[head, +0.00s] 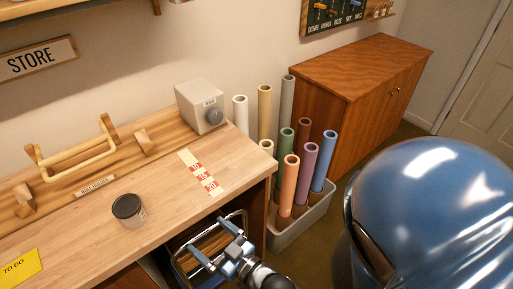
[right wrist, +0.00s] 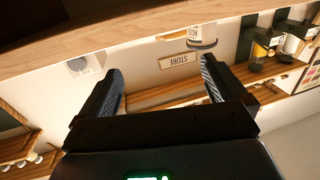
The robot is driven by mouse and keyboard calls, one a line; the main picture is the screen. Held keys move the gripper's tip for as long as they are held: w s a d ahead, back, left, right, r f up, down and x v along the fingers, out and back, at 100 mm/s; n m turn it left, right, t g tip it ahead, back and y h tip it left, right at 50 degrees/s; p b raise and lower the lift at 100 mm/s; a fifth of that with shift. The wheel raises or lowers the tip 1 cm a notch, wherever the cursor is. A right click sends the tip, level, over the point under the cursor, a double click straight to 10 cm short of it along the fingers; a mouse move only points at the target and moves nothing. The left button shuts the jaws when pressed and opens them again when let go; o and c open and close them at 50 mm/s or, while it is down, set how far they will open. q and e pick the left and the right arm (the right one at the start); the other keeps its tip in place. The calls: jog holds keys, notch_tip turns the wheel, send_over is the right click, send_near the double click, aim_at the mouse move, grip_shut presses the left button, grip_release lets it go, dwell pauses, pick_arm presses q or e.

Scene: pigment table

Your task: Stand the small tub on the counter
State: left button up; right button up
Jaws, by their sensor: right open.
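The small tub (head: 131,219) is a pale, labelled jar with a black lid. My left gripper is out of view.
A grey box with a knob (head: 198,107) stands at the counter's back. A red-and-white numbered strip (head: 203,173), a wooden roll holder (head: 78,155) and a yellow to-do note (head: 20,267) are also there. A bin of coloured tubes (head: 290,232) stands right of the counter.

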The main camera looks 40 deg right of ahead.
jog(key=s+d+m+h, duration=0.2)
jog(key=s+d, duration=0.4)
jog(key=s, duration=0.4)
jog(key=shift+s+d+h, duration=0.3)
jog(key=shift+s+h, duration=0.05)
jog(key=shift+h, duration=0.55)
jog(key=shift+a, duration=0.1)
dwell(2.3)
